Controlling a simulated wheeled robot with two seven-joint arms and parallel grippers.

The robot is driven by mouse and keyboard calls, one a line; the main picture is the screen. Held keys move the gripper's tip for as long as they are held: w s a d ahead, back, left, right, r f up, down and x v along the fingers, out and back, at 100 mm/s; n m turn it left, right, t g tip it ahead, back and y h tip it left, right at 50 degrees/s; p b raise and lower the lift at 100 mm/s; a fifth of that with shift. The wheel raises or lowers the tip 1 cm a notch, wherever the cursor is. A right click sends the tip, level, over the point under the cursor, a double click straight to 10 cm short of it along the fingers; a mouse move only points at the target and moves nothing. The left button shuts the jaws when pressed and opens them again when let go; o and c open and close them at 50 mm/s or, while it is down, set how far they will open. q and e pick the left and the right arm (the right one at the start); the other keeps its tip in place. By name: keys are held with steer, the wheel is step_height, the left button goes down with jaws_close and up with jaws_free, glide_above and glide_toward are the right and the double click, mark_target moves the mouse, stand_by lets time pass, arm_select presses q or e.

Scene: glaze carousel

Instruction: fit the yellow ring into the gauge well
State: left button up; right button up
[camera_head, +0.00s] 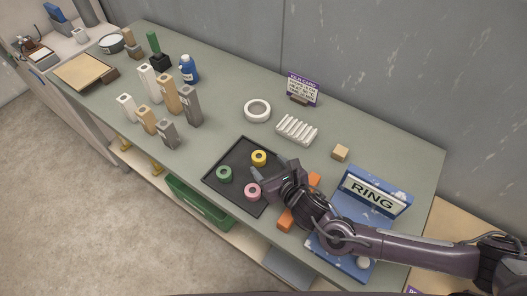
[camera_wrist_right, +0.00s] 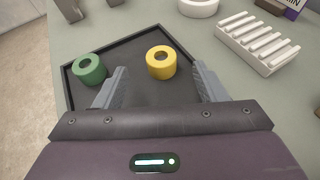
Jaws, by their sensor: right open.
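The yellow ring (camera_head: 259,157) lies on the black tray (camera_head: 237,149), near its far right side. My right gripper (camera_head: 267,172) is over the tray's right side, close to the yellow ring. In the right wrist view, the yellow ring (camera_wrist_right: 161,64) shows ahead, between the two spread fingers of my open, empty right gripper (camera_wrist_right: 160,78). A blue stand with a RING sign (camera_head: 372,193) is at the right, partly hidden by my right arm. I cannot make out the gauge well. My left gripper is not in view.
A green ring (camera_head: 224,173) and a pink ring (camera_head: 253,191) share the tray. A white ribbed rack (camera_head: 296,130), a white tape-like roll (camera_head: 257,110) and a wooden cube (camera_head: 340,152) stand behind. Orange blocks (camera_head: 286,220) lie beside my arm. Several upright blocks stand left.

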mark_target(260, 158)
steer(key=shift+w+a+f, duration=0.2)
steer(key=shift+w+a, duration=0.2)
steer(key=shift+w, duration=0.05)
steer(key=shift+w+a+f+p, duration=0.1)
steer(key=shift+w+f+p, duration=0.05)
steer(key=shift+w+p, duration=0.2)
steer(key=x, duration=0.1)
steer(key=p+x, duration=0.1)
steer(key=x, duration=0.1)
steer(key=shift+f, duration=0.3)
steer(key=shift+w+a+f, duration=0.1)
steer(key=shift+w+f, duration=0.15)
steer(key=shift+w, duration=0.2)
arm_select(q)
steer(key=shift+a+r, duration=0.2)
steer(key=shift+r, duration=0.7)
arm_select(e)
steer(key=shift+c, duration=0.5)
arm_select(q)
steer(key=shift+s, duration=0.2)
arm_select(e)
steer(key=c, duration=1)
